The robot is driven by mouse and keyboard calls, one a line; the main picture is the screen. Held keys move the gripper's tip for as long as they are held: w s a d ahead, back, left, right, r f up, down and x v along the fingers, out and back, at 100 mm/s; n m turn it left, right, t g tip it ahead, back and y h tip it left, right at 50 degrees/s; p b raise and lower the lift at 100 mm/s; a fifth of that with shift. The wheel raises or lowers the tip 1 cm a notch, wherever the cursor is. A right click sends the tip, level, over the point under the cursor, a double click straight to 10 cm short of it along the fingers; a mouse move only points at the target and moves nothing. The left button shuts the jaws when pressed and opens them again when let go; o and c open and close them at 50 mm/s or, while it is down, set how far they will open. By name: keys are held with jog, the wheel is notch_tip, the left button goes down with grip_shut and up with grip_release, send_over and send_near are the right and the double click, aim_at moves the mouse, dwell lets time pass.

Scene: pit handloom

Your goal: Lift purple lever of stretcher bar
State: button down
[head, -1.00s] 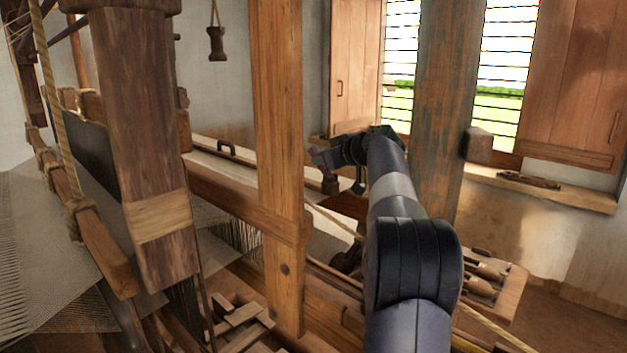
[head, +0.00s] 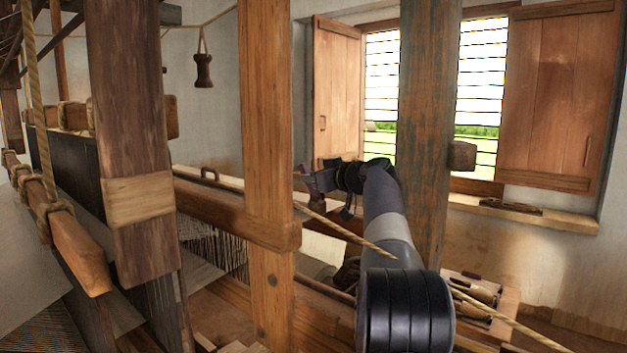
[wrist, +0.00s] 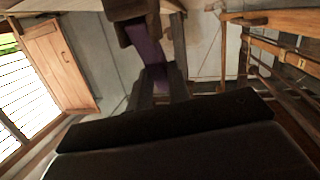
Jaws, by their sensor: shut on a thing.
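The purple lever (wrist: 148,45) shows in the wrist view, running up from between the dark fingers of my gripper (wrist: 160,80). My gripper is shut on it. A dark brown block covers the lever's upper end there. In the head view my gripper (head: 318,179) is to the right of the tall wooden post, with a small purple patch at its left tip. The stretcher bar itself cannot be clearly made out, and my gripper and arm hide part of that area.
A tall wooden post (head: 266,130) stands just left of my gripper, and a weathered post (head: 428,110) stands behind my arm to the right. A rope (head: 345,234) runs slantwise near my arm. A tray of shuttles (head: 478,290) lies at lower right. A shuttered window is behind.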

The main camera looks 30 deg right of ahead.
jog(key=c, duration=1.3)
grip_release()
jog(key=b+v, duration=0.1)
jog(key=v, duration=1)
jog(key=shift+b, duration=0.3)
jog(key=shift+c, duration=0.5)
